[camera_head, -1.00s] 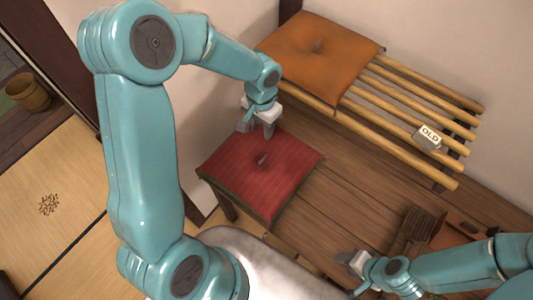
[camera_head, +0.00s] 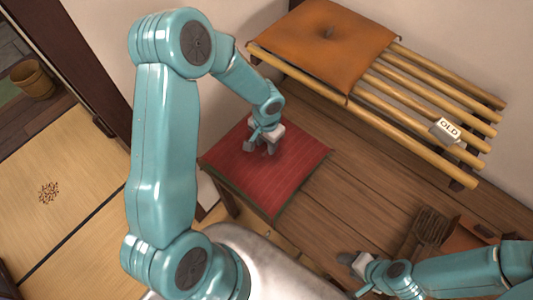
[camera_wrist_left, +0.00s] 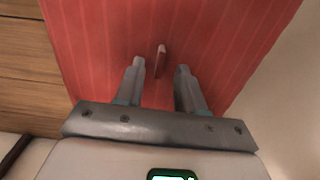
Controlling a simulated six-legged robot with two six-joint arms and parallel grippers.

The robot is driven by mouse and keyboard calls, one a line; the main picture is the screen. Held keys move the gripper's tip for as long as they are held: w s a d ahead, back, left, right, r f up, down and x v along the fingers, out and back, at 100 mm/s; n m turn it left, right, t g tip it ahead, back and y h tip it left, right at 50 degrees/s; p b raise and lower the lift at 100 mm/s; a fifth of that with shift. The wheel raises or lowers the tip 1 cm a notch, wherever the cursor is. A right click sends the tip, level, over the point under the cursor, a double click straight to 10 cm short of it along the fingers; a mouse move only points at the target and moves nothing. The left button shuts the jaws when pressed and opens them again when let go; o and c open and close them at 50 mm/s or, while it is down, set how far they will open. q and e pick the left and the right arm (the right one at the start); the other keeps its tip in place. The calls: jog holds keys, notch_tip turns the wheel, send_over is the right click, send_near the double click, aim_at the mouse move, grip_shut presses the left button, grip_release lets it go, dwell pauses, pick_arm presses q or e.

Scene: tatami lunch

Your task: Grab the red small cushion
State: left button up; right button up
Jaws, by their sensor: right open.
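The red small cushion (camera_head: 285,181) lies flat on a low wooden stand near the middle of the head view. It fills much of the left wrist view (camera_wrist_left: 100,35), where a small raised red tab (camera_wrist_left: 161,60) stands up from its middle. My left gripper (camera_head: 261,150) is above the cushion's middle. In the left wrist view its two fingers (camera_wrist_left: 160,75) are apart, with the tab between and slightly beyond their tips. The tab is hidden by the gripper in the head view. My right gripper (camera_head: 352,262) is open and empty at the lower right, away from the cushion.
An orange cushion (camera_head: 330,45) lies on a slatted bamboo bench at the back, with a block marked OLD (camera_head: 446,131) on the slats. A brown slotted thing (camera_head: 429,230) is at the lower right. Bare wooden floor (camera_head: 350,180) lies right of the red cushion.

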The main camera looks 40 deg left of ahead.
pick_arm(q)
notch_tip(320, 180, down, 3)
jog(key=shift+w+r+b, duration=0.1)
jog(key=shift+r+b, duration=0.05)
jog(key=shift+b, duration=0.35)
jog(key=shift+r, duration=0.2)
grip_shut()
